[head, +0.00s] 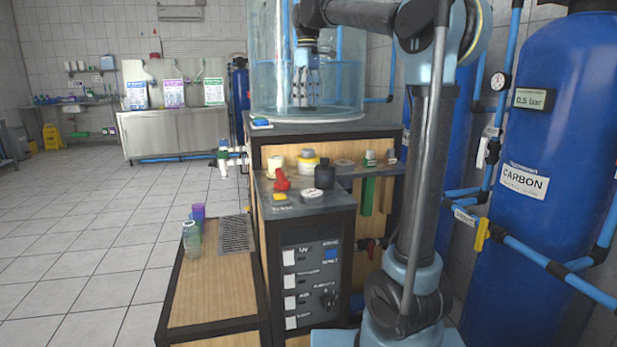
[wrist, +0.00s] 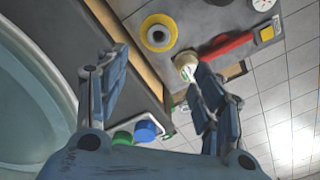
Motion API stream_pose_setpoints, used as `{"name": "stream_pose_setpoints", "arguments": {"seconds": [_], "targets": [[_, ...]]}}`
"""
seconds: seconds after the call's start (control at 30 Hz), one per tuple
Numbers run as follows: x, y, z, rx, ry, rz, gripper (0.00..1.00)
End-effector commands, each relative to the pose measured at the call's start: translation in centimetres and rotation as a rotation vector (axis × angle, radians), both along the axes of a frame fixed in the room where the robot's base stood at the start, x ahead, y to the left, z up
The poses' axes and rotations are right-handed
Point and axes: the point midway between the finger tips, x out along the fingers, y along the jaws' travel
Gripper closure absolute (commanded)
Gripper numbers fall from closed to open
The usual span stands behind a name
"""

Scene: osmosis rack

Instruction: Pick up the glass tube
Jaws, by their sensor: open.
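My gripper (head: 306,101) is open and points down in front of the large clear cylinder, above the counter. Its two spread fingers also show in the wrist view (wrist: 160,85), with nothing held between them. I cannot tell for certain which thing is the glass tube. A small pale, cream-topped cup or tube (head: 274,166) stands on the counter's back left; in the wrist view it (wrist: 186,64) appears beside the right finger, partly hidden by it. A clear greenish glass vessel (head: 191,239) stands upright on the low wooden platform at left, far from my gripper.
The clear cylinder (head: 262,75) stands close behind my gripper. A purple cup (head: 198,212) is on the low platform. Open floor lies left.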

Motion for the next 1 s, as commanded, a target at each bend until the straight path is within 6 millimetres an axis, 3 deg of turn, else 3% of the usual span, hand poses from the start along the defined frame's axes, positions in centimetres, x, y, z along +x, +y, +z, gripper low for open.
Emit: {"name": "stream_pose_setpoints", "arguments": {"seconds": [0.6, 1.0], "targets": [[0.2, -0.8, -10.1, 0.000, 0.000, -0.011, 0.39], [0.3, -0.8, -13.2, 0.000, 0.000, -0.012, 0.39]]}}
